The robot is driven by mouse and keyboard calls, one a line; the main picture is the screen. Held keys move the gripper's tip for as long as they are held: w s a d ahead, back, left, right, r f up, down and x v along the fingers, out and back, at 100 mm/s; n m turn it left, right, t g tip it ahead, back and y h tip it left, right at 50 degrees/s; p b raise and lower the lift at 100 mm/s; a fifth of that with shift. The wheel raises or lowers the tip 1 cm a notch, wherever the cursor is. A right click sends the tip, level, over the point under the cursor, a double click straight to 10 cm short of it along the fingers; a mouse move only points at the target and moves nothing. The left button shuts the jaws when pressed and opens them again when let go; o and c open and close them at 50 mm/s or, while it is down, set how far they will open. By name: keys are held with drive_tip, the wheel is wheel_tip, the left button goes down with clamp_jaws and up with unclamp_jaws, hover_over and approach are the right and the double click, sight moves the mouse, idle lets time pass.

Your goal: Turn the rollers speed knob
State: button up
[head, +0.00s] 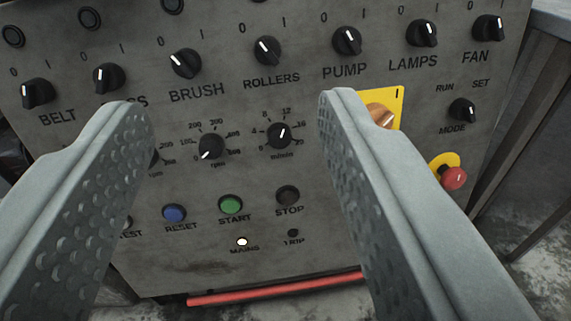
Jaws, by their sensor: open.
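A round black dial knob (281,135) with a white pointer sits directly below the ROLLERS label, on a scale that looks like m/min. Its pointer tilts up and slightly right, between about 8 and 12. A black ROLLERS selector (267,50) sits above the label, pointer up-left towards 0. My gripper (235,108) is open and empty. Its two fingers stand either side of the dial, with the right finger closer to it in the picture. Contact with the panel cannot be told. No speed dial carries a readable name.
Another dial (211,147) sits to the left; a third is mostly behind my left finger. Below are the blue RESET (174,213), green START (230,204) and dark STOP (288,195) buttons. A red stop button (454,178) and MODE knob (462,110) are right.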

drive_tip(key=m, duration=0.1)
approach(281, 140)
drive_tip(key=shift+y, duration=0.4)
drive_tip(key=w, duration=0.8)
drive_tip(key=shift+d+f, duration=0.1)
drive_tip(key=c, duration=1)
